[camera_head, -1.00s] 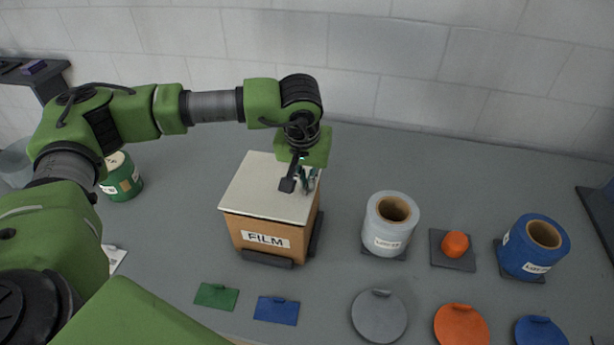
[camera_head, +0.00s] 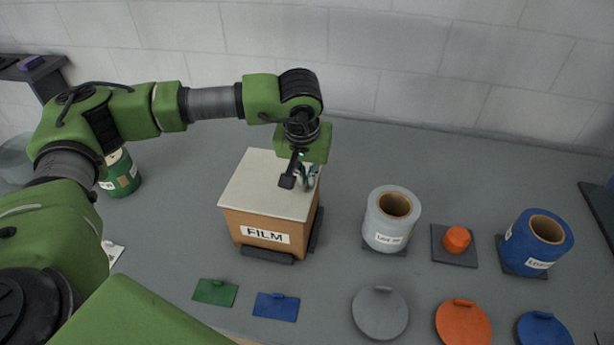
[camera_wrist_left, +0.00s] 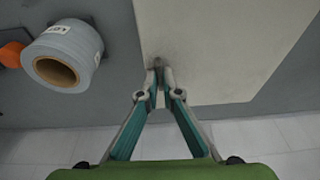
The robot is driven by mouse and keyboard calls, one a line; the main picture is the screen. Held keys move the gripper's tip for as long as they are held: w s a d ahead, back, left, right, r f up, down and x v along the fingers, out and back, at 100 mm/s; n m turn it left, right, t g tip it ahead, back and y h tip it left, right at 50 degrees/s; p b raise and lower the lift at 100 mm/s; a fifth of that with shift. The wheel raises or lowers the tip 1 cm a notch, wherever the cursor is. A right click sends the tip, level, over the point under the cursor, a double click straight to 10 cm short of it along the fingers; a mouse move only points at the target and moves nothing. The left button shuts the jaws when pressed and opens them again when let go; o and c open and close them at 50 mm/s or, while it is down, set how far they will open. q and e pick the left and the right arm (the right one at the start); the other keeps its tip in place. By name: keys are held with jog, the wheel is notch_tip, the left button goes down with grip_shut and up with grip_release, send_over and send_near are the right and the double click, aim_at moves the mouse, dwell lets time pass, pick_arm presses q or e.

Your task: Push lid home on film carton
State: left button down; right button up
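The film carton (camera_head: 243,226) is a brown box with a FILM label on its front, and it stands on the grey table. Its pale lid (camera_head: 250,185) lies over the top and also fills much of the left wrist view (camera_wrist_left: 215,40). My left gripper (camera_head: 306,182) is over the lid's right side, fingers pointing down. In the left wrist view its fingertips (camera_wrist_left: 159,72) come together, with nothing clearly held, close over the lid near its edge. I cannot tell whether they touch it. My right gripper is not in view.
Dark blocks (camera_head: 268,256) edge the carton's base. A grey roller (camera_head: 386,232), an orange plug (camera_head: 457,240) and a blue roller (camera_head: 525,250) stand to the right. Flat discs (camera_head: 380,315) and small green and blue plates (camera_head: 215,292) lie in front. A green roller (camera_head: 120,178) stands left.

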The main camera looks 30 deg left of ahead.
pick_arm(q)
jog(key=shift+f+b, duration=0.1)
jog(key=shift+b, duration=0.25)
dwell(0.5)
dwell(0.6)
jog(key=shift+f+b, duration=0.4)
jog(key=shift+s+f+b, duration=0.15)
jog(key=shift+f+b, duration=0.15)
jog(key=shift+f, duration=0.05)
dwell(0.4)
jog(key=shift+s+f, duration=0.1)
jog(key=shift+s, duration=0.05)
jog(key=c, duration=2.2)
grip_release()
jog(key=shift+f, duration=0.1)
jog(key=shift+o, duration=0.2)
jog(key=o, duration=0.8)
jog(key=shift+w, duration=0.2)
